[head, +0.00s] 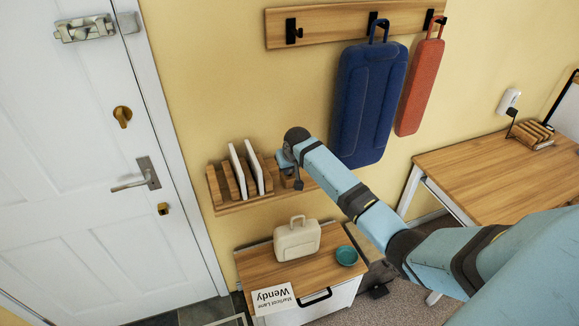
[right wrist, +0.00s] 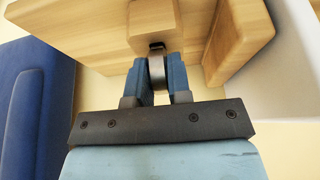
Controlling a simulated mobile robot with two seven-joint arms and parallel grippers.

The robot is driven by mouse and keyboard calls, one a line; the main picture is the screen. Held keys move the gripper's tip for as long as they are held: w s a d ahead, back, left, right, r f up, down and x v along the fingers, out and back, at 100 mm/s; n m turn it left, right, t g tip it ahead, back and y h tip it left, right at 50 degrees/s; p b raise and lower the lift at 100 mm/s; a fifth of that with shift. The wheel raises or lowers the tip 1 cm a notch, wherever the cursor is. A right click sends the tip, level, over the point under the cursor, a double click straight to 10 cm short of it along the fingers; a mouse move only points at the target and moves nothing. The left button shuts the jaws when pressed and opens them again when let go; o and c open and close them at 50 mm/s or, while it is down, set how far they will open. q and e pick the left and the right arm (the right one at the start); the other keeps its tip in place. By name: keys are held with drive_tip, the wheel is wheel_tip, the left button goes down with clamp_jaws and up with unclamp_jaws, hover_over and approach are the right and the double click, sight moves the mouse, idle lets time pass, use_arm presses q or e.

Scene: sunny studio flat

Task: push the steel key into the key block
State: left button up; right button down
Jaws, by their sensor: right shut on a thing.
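My right gripper (right wrist: 160,75) is shut on the steel key (right wrist: 157,68), whose grey edge shows between the two blue fingers. The key's far end is at the face of the small wooden key block (right wrist: 152,20). I cannot tell whether it touches the block or how deep it sits. In the head view my right gripper (head: 291,168) is at the right end of the wall shelf, by the key block (head: 288,182). The arm hides most of the block, and the key cannot be made out there. My left gripper is not in view.
The wooden shelf (head: 234,207) holds a rack with white tablets (head: 237,172) left of my gripper. A blue bag (head: 368,100) and a red bag (head: 420,85) hang to the right. A cabinet below carries a cream case (head: 297,242) and a teal bowl (head: 347,256).

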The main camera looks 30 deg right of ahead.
drive_tip(key=shift+s+f, duration=0.1)
drive_tip(key=shift+f, duration=0.1)
idle(0.7)
drive_tip(key=shift+c, duration=2.4)
unclamp_jaws()
drive_tip(key=shift+r, duration=0.1)
drive_tip(key=v, duration=0.6)
drive_tip(key=shift+r, duration=0.45)
drive_tip(key=shift+s, duration=0.15)
